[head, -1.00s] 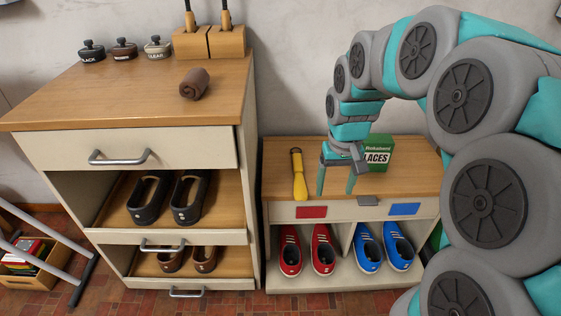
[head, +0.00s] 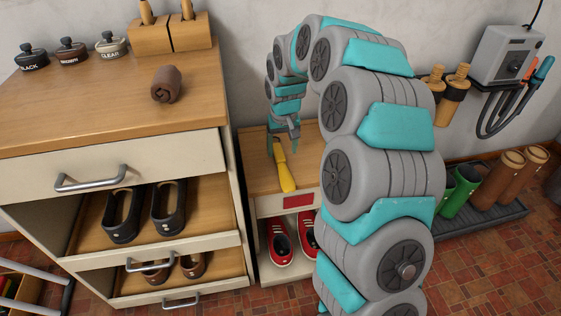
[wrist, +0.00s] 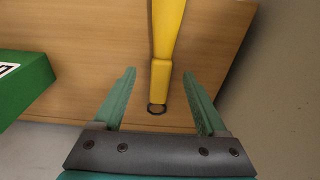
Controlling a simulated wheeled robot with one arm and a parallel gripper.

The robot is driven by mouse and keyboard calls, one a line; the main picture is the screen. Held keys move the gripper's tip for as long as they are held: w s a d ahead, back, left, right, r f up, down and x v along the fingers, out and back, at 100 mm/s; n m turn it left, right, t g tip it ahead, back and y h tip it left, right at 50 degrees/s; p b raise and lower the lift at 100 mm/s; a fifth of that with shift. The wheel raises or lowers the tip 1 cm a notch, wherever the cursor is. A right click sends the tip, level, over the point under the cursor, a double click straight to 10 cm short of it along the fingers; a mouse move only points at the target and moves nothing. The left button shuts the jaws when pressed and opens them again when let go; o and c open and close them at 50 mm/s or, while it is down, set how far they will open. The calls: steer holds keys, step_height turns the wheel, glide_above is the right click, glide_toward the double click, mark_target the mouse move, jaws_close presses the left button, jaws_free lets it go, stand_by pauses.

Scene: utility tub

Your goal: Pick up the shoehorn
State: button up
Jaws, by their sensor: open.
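The shoehorn (head: 284,170) is yellow and lies on the low wooden bench top, its narrow end toward the wall. In the wrist view the shoehorn (wrist: 166,45) runs down from the top edge, and its end with a dark ring sits between my two fingers. My gripper (wrist: 158,88) is open, with a green finger on each side of the shoehorn and a gap on both sides. In the head view my gripper (head: 279,144) is at the far end of the shoehorn, partly hidden by my arm. I cannot tell its exact height above the bench.
A green box (wrist: 22,88) stands left in the wrist view. The wooden bench top (head: 256,172) abuts the tall drawer cabinet (head: 120,142), which carries a brown roll (head: 166,85). Red shoes (head: 279,240) sit below the bench. Boots (head: 497,180) stand on a tray at right.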

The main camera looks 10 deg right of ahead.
mark_target(281, 159)
steer(key=f, duration=0.4)
steer(key=shift+w+a, duration=0.15)
steer(key=shift+w, duration=0.2)
jaws_close()
